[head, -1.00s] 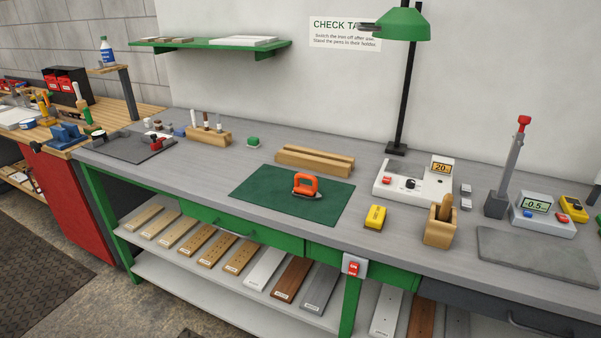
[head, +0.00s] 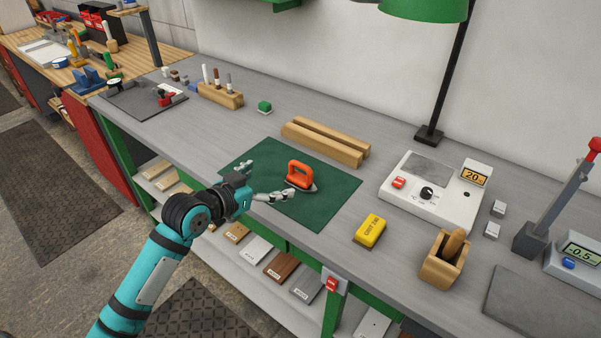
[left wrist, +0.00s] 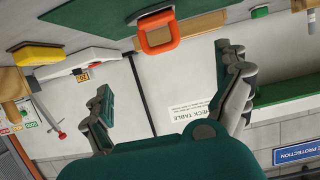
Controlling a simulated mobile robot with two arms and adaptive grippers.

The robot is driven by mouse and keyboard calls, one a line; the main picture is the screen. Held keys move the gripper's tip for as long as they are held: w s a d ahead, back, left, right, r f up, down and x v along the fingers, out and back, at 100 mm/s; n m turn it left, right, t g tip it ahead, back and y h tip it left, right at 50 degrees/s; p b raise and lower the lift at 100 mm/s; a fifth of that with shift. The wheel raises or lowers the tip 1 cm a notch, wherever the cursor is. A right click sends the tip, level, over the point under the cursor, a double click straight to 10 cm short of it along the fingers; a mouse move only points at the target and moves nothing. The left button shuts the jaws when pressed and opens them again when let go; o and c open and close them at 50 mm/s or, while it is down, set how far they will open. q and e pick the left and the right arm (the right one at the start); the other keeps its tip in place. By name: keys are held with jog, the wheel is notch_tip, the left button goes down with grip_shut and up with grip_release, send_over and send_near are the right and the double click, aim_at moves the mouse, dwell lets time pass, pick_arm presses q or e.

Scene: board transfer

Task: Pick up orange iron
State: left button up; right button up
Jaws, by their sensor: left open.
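The orange iron (head: 300,176) stands on the dark green mat (head: 335,190) on the grey bench, its handle upward. In the left wrist view the iron (left wrist: 158,34) shows near the top, beyond the fingers. My left gripper (head: 267,180) is open and empty. It is over the left part of the mat, left of the iron, with one finger near the iron in the picture. I cannot tell whether that finger touches it. In the left wrist view the two fingers (left wrist: 166,75) are spread wide with nothing between them. My right gripper is not in view.
A wooden rail block (head: 325,147) lies behind the mat. A yellow block (head: 370,231) lies right of the mat, and a white control unit (head: 430,190) stands beyond it. A green lamp (head: 425,8) hangs over the back.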

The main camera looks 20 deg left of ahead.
aim_at(300, 168)
pick_arm(q)
jog(key=p+x, duration=0.1)
jog(key=x, duration=0.7)
jog(key=shift+w+d, duration=0.1)
jog(key=shift+w, duration=0.1)
jog(key=shift+w+d+f, duration=0.1)
jog(key=shift+w+f, duration=0.15)
jog(key=shift+w, duration=0.1)
jog(key=shift+f+p+x, duration=0.15)
jog(key=shift+p+x, duration=0.2)
jog(key=shift+x, duration=0.95)
jog(key=shift+f+p+x, duration=0.2)
jog(key=shift+p+x, duration=0.15)
jog(key=shift+x, duration=0.9)
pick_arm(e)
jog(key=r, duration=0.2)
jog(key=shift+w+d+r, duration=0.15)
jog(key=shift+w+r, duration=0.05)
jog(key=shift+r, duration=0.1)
pick_arm(q)
jog(key=shift+s+a, duration=0.1)
jog(key=shift+a, duration=0.1)
